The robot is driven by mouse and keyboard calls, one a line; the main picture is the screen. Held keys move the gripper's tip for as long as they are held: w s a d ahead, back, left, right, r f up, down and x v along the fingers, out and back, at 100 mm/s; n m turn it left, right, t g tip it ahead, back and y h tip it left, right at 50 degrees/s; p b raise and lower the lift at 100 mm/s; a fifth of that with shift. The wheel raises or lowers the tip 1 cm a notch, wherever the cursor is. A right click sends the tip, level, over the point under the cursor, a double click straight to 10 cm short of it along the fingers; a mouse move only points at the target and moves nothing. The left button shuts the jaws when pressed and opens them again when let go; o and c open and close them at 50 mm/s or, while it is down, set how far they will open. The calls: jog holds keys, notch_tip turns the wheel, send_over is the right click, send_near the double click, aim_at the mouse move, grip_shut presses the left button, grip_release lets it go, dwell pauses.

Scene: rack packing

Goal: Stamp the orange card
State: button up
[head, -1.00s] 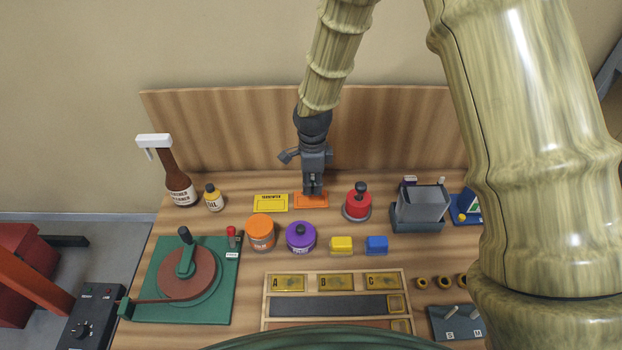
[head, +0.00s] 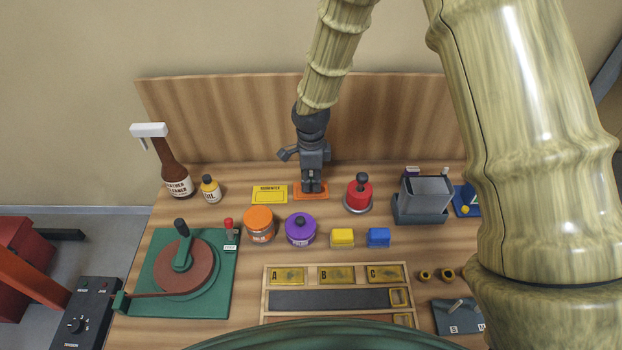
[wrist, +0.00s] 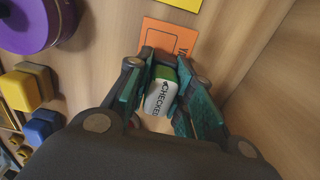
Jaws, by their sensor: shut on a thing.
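The orange card (head: 298,195) lies flat on the bench near the backboard, just right of a yellow card. My gripper (head: 312,188) points down over it and hides its middle. In the wrist view my gripper (wrist: 160,95) is shut on a small stamp (wrist: 158,98), white with a green part and the word CHECKED. The stamp is between both fingers, and the orange card (wrist: 168,36) shows just beyond it with some dark print. I cannot tell whether the stamp touches the card.
The yellow card (head: 269,194) lies to the left and a red round-based object (head: 359,191) stands close on the right. An orange jar (head: 258,224), purple jar (head: 300,229), yellow block (head: 342,237) and blue block (head: 378,237) stand in front.

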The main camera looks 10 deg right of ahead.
jog(key=shift+w+f, duration=0.1)
jog(key=shift+f, duration=0.55)
dwell(1.9)
jog(key=shift+r+p, duration=2.25)
jog(key=shift+r, duration=1.3)
